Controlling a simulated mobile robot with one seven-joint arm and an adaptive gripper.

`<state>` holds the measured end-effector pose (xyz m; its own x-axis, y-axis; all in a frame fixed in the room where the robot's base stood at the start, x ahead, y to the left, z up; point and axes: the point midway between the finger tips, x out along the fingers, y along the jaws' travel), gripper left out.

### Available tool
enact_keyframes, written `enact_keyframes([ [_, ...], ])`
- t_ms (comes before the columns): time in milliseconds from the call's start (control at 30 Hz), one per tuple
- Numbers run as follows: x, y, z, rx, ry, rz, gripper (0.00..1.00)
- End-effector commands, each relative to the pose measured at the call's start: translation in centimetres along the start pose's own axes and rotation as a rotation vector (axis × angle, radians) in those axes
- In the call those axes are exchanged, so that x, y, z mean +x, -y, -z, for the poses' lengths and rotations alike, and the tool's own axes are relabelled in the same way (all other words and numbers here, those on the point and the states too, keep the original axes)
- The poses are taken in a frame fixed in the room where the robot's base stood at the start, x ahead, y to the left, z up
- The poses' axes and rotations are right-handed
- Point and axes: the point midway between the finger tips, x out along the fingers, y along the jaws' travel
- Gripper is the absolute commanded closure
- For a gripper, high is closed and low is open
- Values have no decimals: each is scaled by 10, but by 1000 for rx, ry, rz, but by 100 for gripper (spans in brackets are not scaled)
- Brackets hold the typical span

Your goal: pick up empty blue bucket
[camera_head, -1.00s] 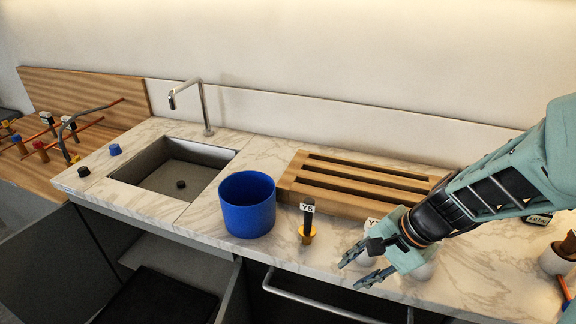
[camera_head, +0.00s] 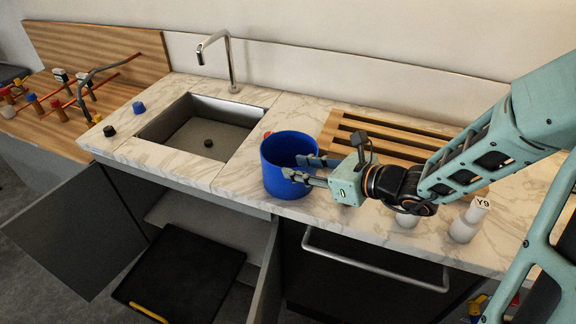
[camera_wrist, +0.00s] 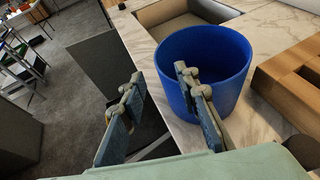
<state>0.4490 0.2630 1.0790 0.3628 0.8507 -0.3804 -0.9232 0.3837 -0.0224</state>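The blue bucket (camera_head: 280,180) stands upright on the marble counter, right of the sink. In the wrist view the bucket (camera_wrist: 205,62) fills the upper middle, and the part of its inside that shows looks empty. My gripper (camera_head: 303,168) is open at the bucket's right side, with its fingers pointing left. In the wrist view my gripper (camera_wrist: 160,82) has its right finger overlapping the bucket's near wall and rim. Its left finger is off to the side, over the counter edge. I cannot tell whether a finger touches the bucket or reaches inside it.
A slatted wooden rack (camera_head: 400,143) lies right of the bucket. The sink (camera_head: 205,130) with a tall faucet (camera_head: 232,65) is to the left. White bottles, one labelled Y9 (camera_head: 466,228), stand under my arm. An open cabinet door (camera_head: 75,235) and a handle bar (camera_head: 370,265) are below the counter.

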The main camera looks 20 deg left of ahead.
Motion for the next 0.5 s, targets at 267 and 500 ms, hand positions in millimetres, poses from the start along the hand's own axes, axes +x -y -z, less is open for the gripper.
enact_keyframes([
  [267,40,-1,0,0,0,-3,71],
  [500,59,-2,1,-1,-2,-4,71],
])
